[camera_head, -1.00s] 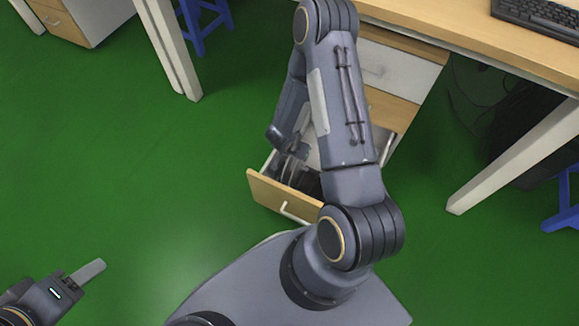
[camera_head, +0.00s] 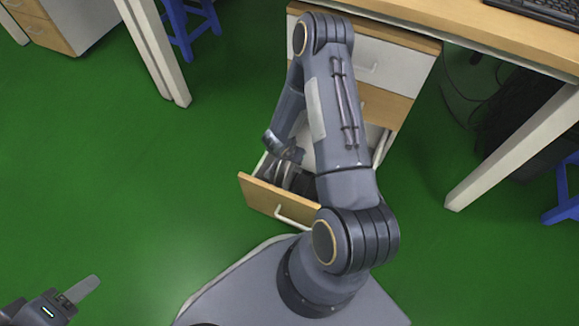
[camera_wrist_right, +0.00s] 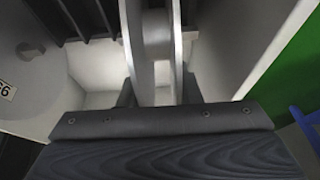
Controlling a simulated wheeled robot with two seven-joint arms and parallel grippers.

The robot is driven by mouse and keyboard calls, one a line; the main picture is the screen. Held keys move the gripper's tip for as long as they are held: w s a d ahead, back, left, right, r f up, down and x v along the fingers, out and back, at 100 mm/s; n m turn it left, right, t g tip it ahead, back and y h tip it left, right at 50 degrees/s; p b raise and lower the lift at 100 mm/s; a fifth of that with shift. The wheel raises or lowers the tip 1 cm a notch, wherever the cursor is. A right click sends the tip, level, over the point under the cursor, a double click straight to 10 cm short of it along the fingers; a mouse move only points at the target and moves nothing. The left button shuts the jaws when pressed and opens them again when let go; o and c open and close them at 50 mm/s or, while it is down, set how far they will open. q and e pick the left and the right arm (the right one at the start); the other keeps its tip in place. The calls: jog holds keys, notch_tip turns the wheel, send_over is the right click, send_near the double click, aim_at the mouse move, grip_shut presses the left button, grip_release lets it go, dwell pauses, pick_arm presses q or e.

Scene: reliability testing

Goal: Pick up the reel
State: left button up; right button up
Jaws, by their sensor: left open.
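A pale grey reel (camera_wrist_right: 133,25), seen nearly edge-on with two thin round flanges, stands upright in the open drawer in the right wrist view. My right gripper (camera_wrist_right: 160,90) reaches down at it, with one dark finger on either side. Whether the fingers press on it is not clear. In the head view the right gripper (camera_head: 287,172) is inside the open bottom drawer (camera_head: 262,196), partly hidden by its wall and my arm. The reel cannot be made out there. My left gripper (camera_head: 80,290) is open and empty at the lower left, above the floor.
The drawer belongs to a cabinet (camera_head: 372,62) under a wooden desk (camera_head: 470,28). A white desk leg (camera_head: 500,160) stands at right. In the right wrist view a white round item (camera_wrist_right: 25,70) lies at left and black slotted parts (camera_wrist_right: 85,18) behind it.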

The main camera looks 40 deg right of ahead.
grip_shut()
notch_tip(320, 180, up, 10)
jog(key=p, duration=0.6)
jog(key=shift+f, duration=0.1)
jog(key=shift+f+b, duration=2.1)
jog(key=shift+f, duration=0.55)
jog(key=shift+r, duration=0.1)
